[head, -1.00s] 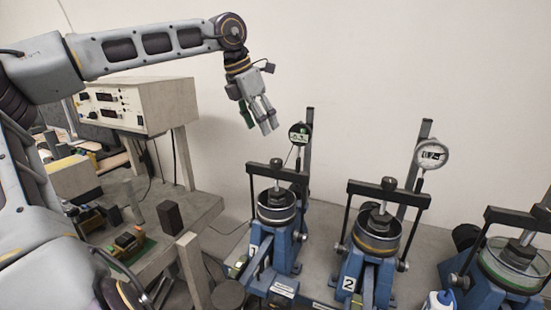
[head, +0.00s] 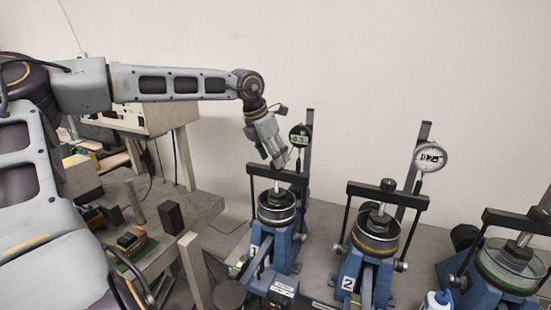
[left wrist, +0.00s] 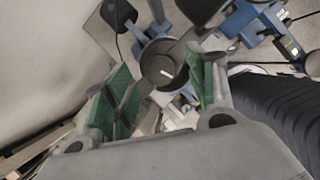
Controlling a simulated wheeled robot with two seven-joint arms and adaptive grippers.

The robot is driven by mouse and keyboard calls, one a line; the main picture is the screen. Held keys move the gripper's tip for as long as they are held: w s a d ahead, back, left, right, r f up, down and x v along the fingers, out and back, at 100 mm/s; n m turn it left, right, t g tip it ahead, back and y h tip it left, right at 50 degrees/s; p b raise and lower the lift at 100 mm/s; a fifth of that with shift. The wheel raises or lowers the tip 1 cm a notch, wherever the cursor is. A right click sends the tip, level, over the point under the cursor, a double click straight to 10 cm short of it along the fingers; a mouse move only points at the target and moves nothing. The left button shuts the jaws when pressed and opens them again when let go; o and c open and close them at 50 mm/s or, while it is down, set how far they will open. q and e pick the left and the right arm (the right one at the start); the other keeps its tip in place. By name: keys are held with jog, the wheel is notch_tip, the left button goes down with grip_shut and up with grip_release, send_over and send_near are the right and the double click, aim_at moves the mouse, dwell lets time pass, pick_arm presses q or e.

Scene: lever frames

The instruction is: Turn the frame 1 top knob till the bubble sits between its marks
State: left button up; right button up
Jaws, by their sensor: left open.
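Frame 1 (head: 283,250) is a blue stand with a dark crossbar (head: 262,170) and a round cell (head: 277,210) beneath it. Its top knob is hidden behind my left gripper's fingers in the head view. My left gripper (head: 279,163) is open, pointing down just over the crossbar's middle. In the left wrist view, the green-padded fingers (left wrist: 165,95) stand apart with a dark round part (left wrist: 160,70) of the frame between and beyond them. Whether they touch the knob cannot be told. No bubble or marks can be made out. My right gripper is out of view.
A dial gauge (head: 300,135) stands on a post close right of my left gripper. Frame 2 (head: 367,270) and a third frame (head: 500,280) stand to the right. A side table (head: 190,212) with a box instrument (head: 158,118) is at left.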

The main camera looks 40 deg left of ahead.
pick_arm(q)
jog(key=shift+x, duration=1.05)
jog(key=c, duration=1)
jog(key=shift+c, duration=0.2)
jog(key=shift+m, duration=0.4)
jog(key=shift+m+h+p, duration=0.6)
jog(key=shift+m, duration=0.5)
